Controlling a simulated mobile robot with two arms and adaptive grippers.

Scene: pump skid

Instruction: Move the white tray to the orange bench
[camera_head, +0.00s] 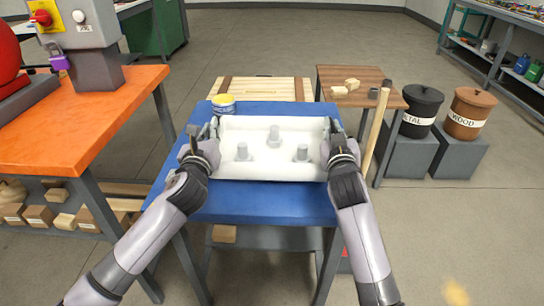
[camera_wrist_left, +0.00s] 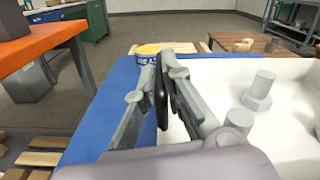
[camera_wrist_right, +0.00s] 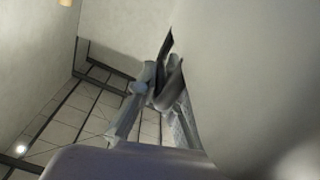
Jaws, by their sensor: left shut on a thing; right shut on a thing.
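My left gripper (camera_head: 212,132) is shut on the tray's left wall. The left wrist view shows its fingers (camera_wrist_left: 162,88) at that wall. My right gripper (camera_head: 335,132) is shut on the tray's right wall. In the right wrist view its fingers (camera_wrist_right: 165,85) are close together against a pale surface, and the grip itself is unclear. The orange bench (camera_head: 95,118) is at the left.
A grey machine with a red knob (camera_head: 43,18) and a purple padlock (camera_head: 60,62) are on the orange bench; its front part is clear. A yellow-lidded tin (camera_head: 223,103) is behind the tray. A wooden pole (camera_head: 375,130), side table (camera_head: 340,100) and bins (camera_head: 420,110) are at the right.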

